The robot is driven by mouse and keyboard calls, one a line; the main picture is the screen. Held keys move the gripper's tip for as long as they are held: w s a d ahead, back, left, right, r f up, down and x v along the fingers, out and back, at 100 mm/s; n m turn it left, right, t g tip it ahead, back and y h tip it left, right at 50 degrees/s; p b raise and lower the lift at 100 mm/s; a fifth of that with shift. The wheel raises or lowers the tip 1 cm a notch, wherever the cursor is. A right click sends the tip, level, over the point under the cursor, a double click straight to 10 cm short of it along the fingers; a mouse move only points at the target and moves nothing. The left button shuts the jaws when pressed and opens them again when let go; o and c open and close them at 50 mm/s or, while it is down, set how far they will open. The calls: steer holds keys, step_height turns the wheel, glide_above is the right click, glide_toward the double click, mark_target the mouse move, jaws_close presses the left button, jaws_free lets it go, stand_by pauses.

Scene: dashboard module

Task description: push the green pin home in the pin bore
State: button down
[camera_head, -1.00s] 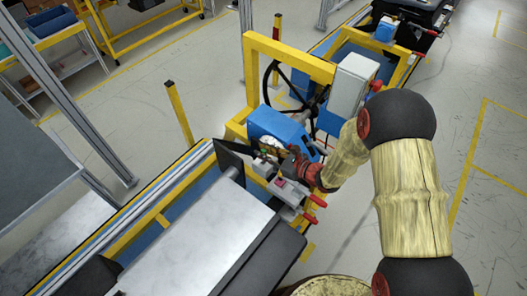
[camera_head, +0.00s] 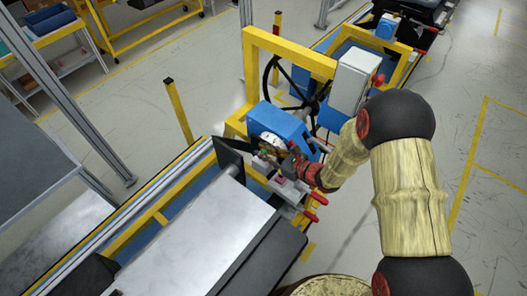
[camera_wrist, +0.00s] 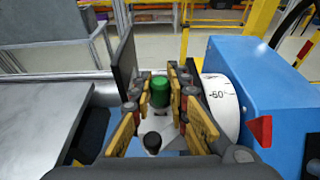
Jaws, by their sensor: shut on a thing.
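The green pin (camera_wrist: 161,92) stands upright between my fingertips in the wrist view. My gripper (camera_wrist: 162,97) is shut on it, with yellow-padded fingers on both sides. In the head view my gripper (camera_head: 284,163) is beside the blue housing, and a small green spot of the pin (camera_head: 263,153) shows there. The pin's lower end and the pin bore are hidden, so I cannot tell how deep the pin sits.
A blue housing (camera_wrist: 262,88) with a white dial (camera_wrist: 219,105) marked 50 is close on the right. A dark upright plate (camera_wrist: 125,62) is close on the left. A black knob (camera_wrist: 152,142) is low between the fingers. Red-tipped handles (camera_head: 316,199) stick out nearby.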

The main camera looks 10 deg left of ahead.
steer(key=shift+f+b, duration=0.65)
steer(key=shift+f, duration=0.15)
steer(key=c, duration=1.6)
jaws_free()
steer(key=shift+c, duration=0.2)
steer(key=v, duration=1.2)
steer(key=shift+r, duration=0.1)
steer(key=shift+a, duration=0.1)
